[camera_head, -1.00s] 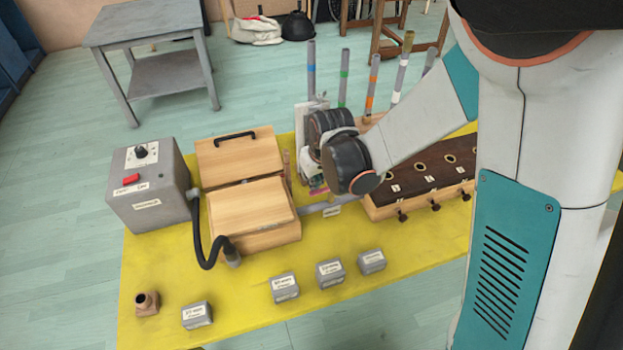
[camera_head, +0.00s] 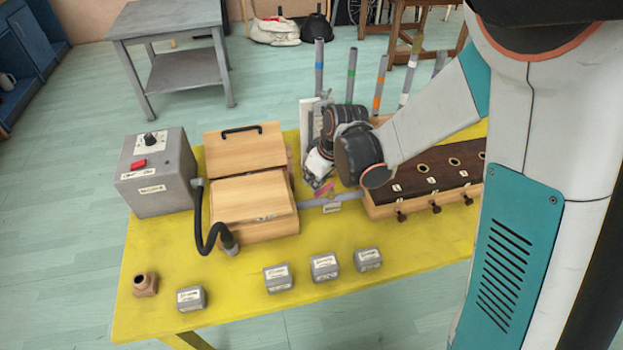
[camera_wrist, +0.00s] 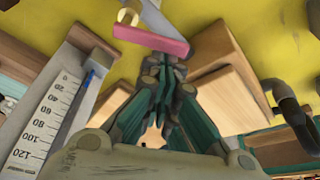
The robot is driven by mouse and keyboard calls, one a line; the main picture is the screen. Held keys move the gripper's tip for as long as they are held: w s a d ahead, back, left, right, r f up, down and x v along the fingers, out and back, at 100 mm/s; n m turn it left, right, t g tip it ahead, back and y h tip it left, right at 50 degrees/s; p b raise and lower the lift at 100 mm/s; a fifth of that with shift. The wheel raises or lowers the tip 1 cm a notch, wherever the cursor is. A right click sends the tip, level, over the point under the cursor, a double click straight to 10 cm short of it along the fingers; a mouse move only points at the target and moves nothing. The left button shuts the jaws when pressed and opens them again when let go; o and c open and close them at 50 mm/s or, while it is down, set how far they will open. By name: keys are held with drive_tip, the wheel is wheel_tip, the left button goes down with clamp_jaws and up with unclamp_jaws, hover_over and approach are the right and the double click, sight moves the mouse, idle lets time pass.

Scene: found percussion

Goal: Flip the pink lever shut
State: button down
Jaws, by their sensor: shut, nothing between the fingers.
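The pink lever (camera_wrist: 150,40) is a flat bar at the top of the wrist view. It lies crosswise by a brass-coloured fitting (camera_wrist: 128,16) on a grey pipe. In the head view the lever (camera_head: 325,189) is a small pink piece by the grey pipe (camera_head: 315,203), between the wooden box and the dark-topped chest. My gripper (camera_wrist: 170,68) is shut and empty, its fingertips just below the lever in the wrist view. I cannot tell whether they touch it. In the head view my gripper (camera_head: 318,180) is partly hidden by my wrist.
A wooden box (camera_head: 255,225) stands left of the lever and a dark-topped chest (camera_head: 425,170) right. A ruled scale (camera_wrist: 45,125) is close in the wrist view. A grey control box (camera_head: 155,190) with a black hose is further left. The yellow table front (camera_head: 240,300) has bare room.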

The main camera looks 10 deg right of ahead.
drive_tip(key=s+n, duration=0.1)
drive_tip(key=n, duration=0.1)
drive_tip(key=s+d+n+g, duration=0.1)
drive_tip(key=n, duration=0.1)
drive_tip(key=shift+n+y, duration=0.3)
drive_tip(key=shift+y, duration=0.1)
drive_tip(key=n, duration=0.2)
drive_tip(key=s+d+n+g, duration=0.1)
drive_tip(key=n, duration=0.1)
drive_tip(key=shift+s+d+g+b, duration=0.1)
drive_tip(key=shift+s+g+b, duration=0.1)
drive_tip(key=shift+g+b, duration=0.15)
drive_tip(key=shift+w+d, duration=0.1)
drive_tip(key=shift+w, duration=0.1)
drive_tip(key=shift+w+d, duration=0.2)
drive_tip(key=shift+w, duration=0.4)
wheel_tip(320, 180, up, 9)
drive_tip(key=p, duration=0.3)
hover_over(321, 192)
drive_tip(key=shift+d+r, duration=0.2)
